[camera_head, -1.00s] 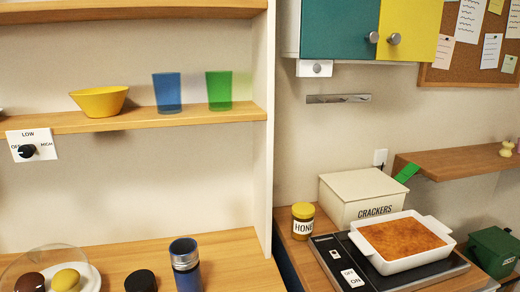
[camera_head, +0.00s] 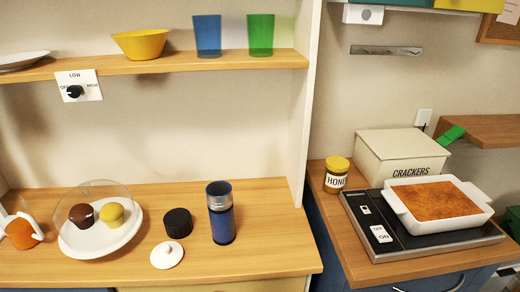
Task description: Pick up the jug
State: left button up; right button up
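No thing in view is plainly the jug. At the left edge of the counter, a clear-looking vessel with a white handle and orange contents (camera_head: 20,232) is partly cut off by the frame; it may be the jug. A dark blue cylindrical bottle or flask (camera_head: 221,215) stands upright on the counter. A black round lid or cap (camera_head: 178,223) lies beside it. A white lid with a knob (camera_head: 167,254) lies in front of the black one. Neither of my grippers is in view.
A white plate (camera_head: 75,243) holds two muffins under a clear dome. The shelf (camera_head: 100,65) above bears a yellow bowl (camera_head: 140,44), a blue cup (camera_head: 207,35) and a green cup (camera_head: 260,34). A white upright panel (camera_head: 306,110) separates this counter from the honey jar (camera_head: 337,175) and crackers box (camera_head: 400,157).

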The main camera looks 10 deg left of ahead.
aim_at(18, 223)
jog(key=u, duration=1.9)
